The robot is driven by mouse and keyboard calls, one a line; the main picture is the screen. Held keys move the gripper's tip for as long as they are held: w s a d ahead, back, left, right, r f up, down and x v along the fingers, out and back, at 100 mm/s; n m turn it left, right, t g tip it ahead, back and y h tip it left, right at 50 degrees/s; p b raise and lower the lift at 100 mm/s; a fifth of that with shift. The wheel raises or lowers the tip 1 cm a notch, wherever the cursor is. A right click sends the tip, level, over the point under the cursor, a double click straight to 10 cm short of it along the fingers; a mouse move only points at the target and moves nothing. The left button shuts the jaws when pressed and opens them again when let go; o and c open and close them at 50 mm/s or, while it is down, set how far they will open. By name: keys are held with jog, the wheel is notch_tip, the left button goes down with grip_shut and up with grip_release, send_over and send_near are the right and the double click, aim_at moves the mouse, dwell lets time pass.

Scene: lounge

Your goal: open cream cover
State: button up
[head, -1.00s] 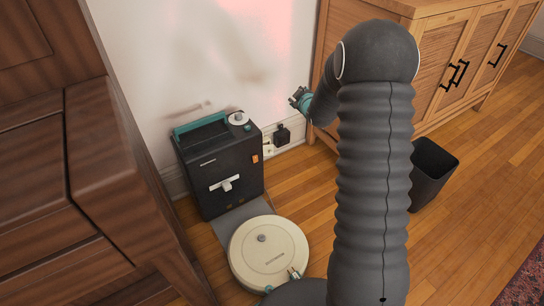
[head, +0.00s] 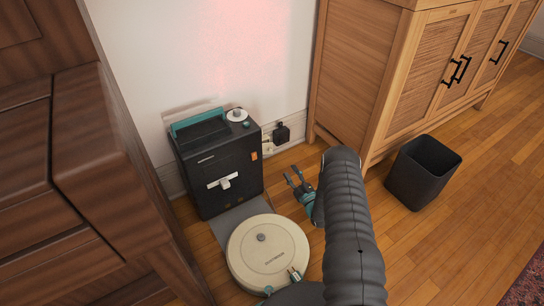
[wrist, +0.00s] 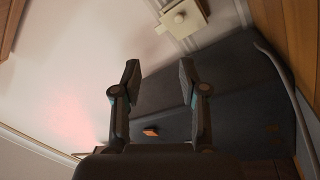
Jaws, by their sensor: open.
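A small cream cover (head: 267,147) sits low on the wall by the baseboard, just right of the black dock. In the wrist view the cream cover (wrist: 190,24) is a square plate with a round knob, at the top, beyond my fingertips and apart from them. It looks closed. My gripper (head: 292,175) is open and empty, above the floor right of the dock. In the wrist view my gripper (wrist: 158,66) shows two spread fingers with nothing between them.
The black dock (head: 222,165) has an orange switch (head: 254,156). A round cream robot vacuum (head: 268,248) stands before it. A black plug (head: 281,134) is on the wall. A wooden cabinet (head: 350,90) and black bin (head: 422,172) stand right; dark wooden furniture (head: 90,170) is left.

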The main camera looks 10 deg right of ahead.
aim_at(265, 150)
jog(key=w+a+f+b, duration=0.1)
jog(key=w+a+b, duration=0.2)
jog(key=w, duration=1.1)
jog(key=a, duration=0.3)
grip_shut()
